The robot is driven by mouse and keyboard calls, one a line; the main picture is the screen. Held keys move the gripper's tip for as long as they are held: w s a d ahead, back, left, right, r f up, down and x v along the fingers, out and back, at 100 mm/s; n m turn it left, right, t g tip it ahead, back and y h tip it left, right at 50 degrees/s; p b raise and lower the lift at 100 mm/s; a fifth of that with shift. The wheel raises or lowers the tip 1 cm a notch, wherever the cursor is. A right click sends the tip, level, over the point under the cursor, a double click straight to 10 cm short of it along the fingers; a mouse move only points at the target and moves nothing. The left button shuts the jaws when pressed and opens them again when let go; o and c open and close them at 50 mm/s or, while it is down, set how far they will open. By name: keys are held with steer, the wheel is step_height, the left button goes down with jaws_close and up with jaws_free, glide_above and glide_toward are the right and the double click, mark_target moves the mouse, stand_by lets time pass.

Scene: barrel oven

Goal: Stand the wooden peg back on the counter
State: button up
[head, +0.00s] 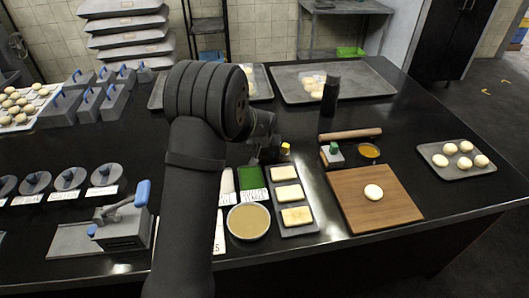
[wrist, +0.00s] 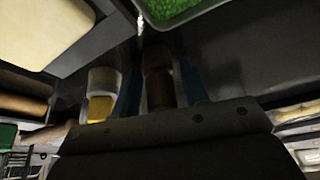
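My gripper (head: 266,150) is low over the dark counter, behind the green tray, and my arm hides part of it in the head view. In the dark wrist view, its two bluish fingers (wrist: 159,78) stand apart. A brown, rounded thing (wrist: 158,84), which looks like the wooden peg, is between them. It seems narrower than the gap; contact with either finger cannot be made out. The peg cannot be made out in the head view, and whether it stands or lies is unclear.
A jar with yellow contents (wrist: 102,92) is close beside the left finger in the wrist view. A green-filled tray (head: 251,179) and a tray of pale slabs (head: 305,228) lie in front of the gripper. A dark upright cylinder (head: 330,96) and a rolling pin (head: 350,134) are to the right.

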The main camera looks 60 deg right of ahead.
steer(key=shift+o, duration=0.8)
steer(key=v, duration=1.7)
steer(key=shift+r, duration=0.2)
steer(key=x, duration=1.7)
steer(key=shift+f, duration=0.25)
steer(key=shift+r, duration=0.2)
